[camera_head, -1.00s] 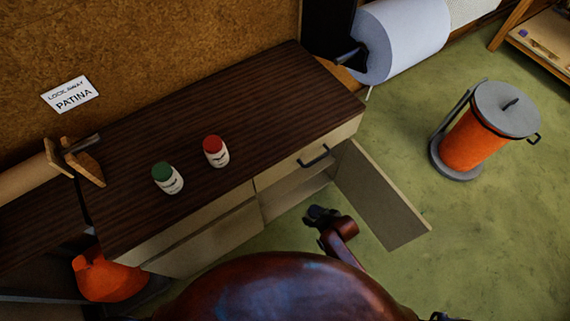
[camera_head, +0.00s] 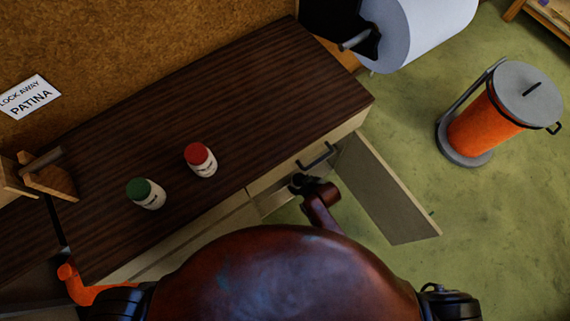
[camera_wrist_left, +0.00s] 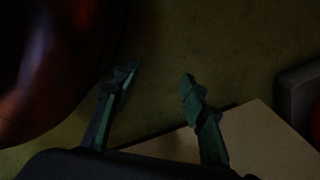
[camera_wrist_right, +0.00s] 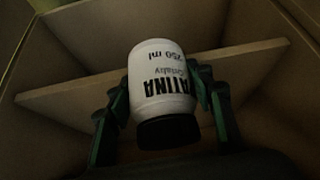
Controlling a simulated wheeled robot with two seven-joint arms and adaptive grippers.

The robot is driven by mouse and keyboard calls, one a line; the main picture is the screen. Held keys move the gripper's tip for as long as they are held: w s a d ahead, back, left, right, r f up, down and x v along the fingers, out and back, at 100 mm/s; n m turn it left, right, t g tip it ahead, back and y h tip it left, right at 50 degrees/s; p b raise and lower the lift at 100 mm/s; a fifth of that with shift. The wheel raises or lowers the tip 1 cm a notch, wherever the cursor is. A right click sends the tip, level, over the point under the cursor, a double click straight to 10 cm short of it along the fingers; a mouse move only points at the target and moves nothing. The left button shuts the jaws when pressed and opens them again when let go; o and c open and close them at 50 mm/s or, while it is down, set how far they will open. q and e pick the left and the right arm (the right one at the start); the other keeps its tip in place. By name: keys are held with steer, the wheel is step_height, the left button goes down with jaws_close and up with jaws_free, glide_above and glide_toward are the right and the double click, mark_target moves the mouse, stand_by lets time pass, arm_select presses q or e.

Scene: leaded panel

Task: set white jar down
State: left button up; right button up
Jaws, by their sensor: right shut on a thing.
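The white jar (camera_wrist_right: 160,75) with a black lid and a "PATINA" label is in the right wrist view. My right gripper (camera_wrist_right: 162,92) is shut on it, one finger on each side. The jar is in front of a pale shelf board (camera_wrist_right: 70,92) inside the open cabinet; I cannot tell whether it touches the board. In the head view my right gripper (camera_head: 302,184) is at the cabinet opening below the drawer handle, and the jar is hidden. My left gripper (camera_wrist_left: 160,78) is open and empty in the left wrist view, above the green floor beside a pale panel.
A red-capped jar (camera_head: 202,161) and a green-capped jar (camera_head: 148,195) stand on the dark countertop (camera_head: 250,90). The open cabinet door (camera_head: 388,190) sticks out right of my right arm. An orange bin (camera_head: 485,122) stands on open floor. A sign (camera_head: 28,97) reads "LOCK AWAY PATINA".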

steer(key=w+a+b, duration=0.1)
steer(key=w+a, duration=0.2)
steer(key=w, duration=0.1)
steer(key=shift+a+f, duration=0.1)
steer(key=shift+a, duration=0.2)
steer(key=shift+w+a+b, duration=0.45)
steer(key=shift+w+b, duration=0.05)
steer(key=shift+w, duration=0.05)
steer(key=shift+w+a+b, duration=0.75)
steer(key=shift+w+a, duration=0.35)
steer(key=shift+w, duration=0.15)
steer(key=shift+d+f, duration=0.1)
steer(key=shift+f, duration=0.1)
steer(key=shift+b, duration=0.3)
arm_select(q)
steer(key=w+d+r, duration=0.1)
steer(key=w+r, duration=0.6)
steer(key=r, duration=0.2)
steer(key=shift+w+d, duration=0.25)
steer(key=shift+d, duration=0.15)
arm_select(e)
steer(key=shift+r, duration=0.1)
arm_select(q)
steer(key=shift+r, duration=0.1)
arm_select(e)
steer(key=o, duration=1.5)
steer(key=shift+s+f, duration=0.1)
steer(key=shift+f, duration=0.1)
steer(key=shift+c, duration=0.2)
